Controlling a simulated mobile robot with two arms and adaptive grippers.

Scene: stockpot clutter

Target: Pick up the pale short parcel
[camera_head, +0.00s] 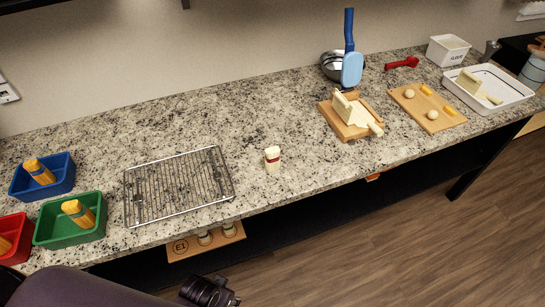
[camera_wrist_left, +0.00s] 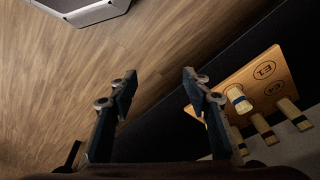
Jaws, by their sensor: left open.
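A pale short parcel (camera_head: 272,158) with a red band stands upright on the granite counter, right of the wire rack. I cannot tell which one the task means. My left gripper (camera_wrist_left: 160,84) is open and empty, below and in front of the counter, left of that board. In the head view it shows at the bottom (camera_head: 208,293). My right gripper is not in view.
The labelled wooden board (camera_head: 183,249) lies under the counter's front edge. A wire rack (camera_head: 180,187), blue (camera_head: 70,173), green (camera_head: 45,239) and red (camera_head: 23,225) bins stand at the left. Cutting boards (camera_head: 409,98) and a white tray (camera_head: 516,88) lie at the right.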

